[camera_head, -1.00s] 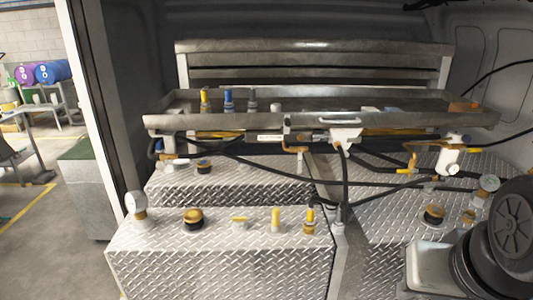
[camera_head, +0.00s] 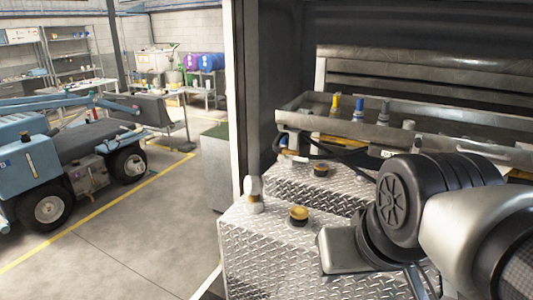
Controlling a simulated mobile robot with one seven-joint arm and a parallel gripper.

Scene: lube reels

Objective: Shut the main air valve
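I cannot tell which fitting is the main air valve. A small fitting with a yellow-orange part (camera_head: 290,155) sits under the left end of the metal tray, by the black hoses. My arm crosses the lower right of the picture, in front of the tank. Its black round joint and a grey block show, but no gripper fingers can be made out.
The metal tray (camera_head: 296,122) holds yellow, blue and grey upright pieces. A white gauge (camera_head: 253,187) and a yellow-black cap (camera_head: 299,215) stand on the tank. A white door-frame edge (camera_head: 233,120) borders the van. Left of it lies open workshop floor (camera_head: 130,240) with a blue vehicle (camera_head: 60,165).

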